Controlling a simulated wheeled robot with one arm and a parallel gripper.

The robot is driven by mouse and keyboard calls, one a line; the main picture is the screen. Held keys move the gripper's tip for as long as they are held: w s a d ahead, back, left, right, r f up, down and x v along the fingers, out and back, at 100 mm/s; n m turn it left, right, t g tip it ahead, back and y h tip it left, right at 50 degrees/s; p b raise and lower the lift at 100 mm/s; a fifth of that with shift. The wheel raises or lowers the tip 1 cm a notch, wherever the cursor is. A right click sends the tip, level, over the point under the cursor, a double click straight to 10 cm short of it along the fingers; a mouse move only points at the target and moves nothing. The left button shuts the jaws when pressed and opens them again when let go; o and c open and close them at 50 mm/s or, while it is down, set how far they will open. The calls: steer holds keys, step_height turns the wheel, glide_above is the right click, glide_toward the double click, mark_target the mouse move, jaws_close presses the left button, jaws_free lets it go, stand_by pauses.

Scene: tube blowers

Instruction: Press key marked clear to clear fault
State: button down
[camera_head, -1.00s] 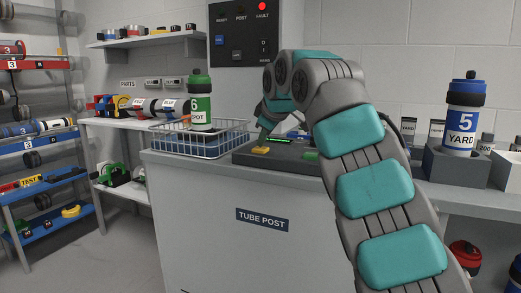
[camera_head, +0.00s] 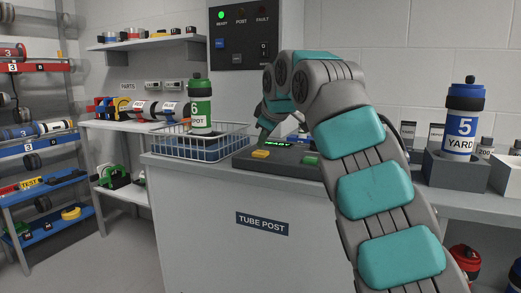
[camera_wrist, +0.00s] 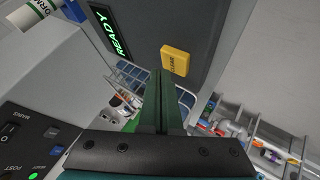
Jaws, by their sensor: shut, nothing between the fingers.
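The yellow key marked CLEAR (camera_wrist: 175,60) is on the dark console; it also shows in the head view (camera_head: 261,154). My gripper (camera_wrist: 160,74) is shut and empty, its green fingers together, their tips right by the key's edge in the wrist view. I cannot tell whether they touch it. In the head view my arm hides most of the gripper. The console display (camera_wrist: 110,33) reads READY in green. On the wall panel (camera_head: 240,40) the green READY lamp (camera_head: 221,15) is lit and the FAULT lamp (camera_head: 262,13) is dark.
A green key (camera_head: 310,159) is on the console's right side. A wire basket (camera_head: 165,143) with a green canister (camera_head: 200,108) stands left of the console. A blue canister (camera_head: 461,125) stands in a grey holder (camera_head: 442,170) at right. Shelves line the left.

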mark_target(263, 153)
steer(key=shift+r, duration=0.2)
step_height(263, 153, up, 5)
steer(key=p, duration=0.4)
steer(key=shift+p, duration=0.3)
stand_by(0.5)
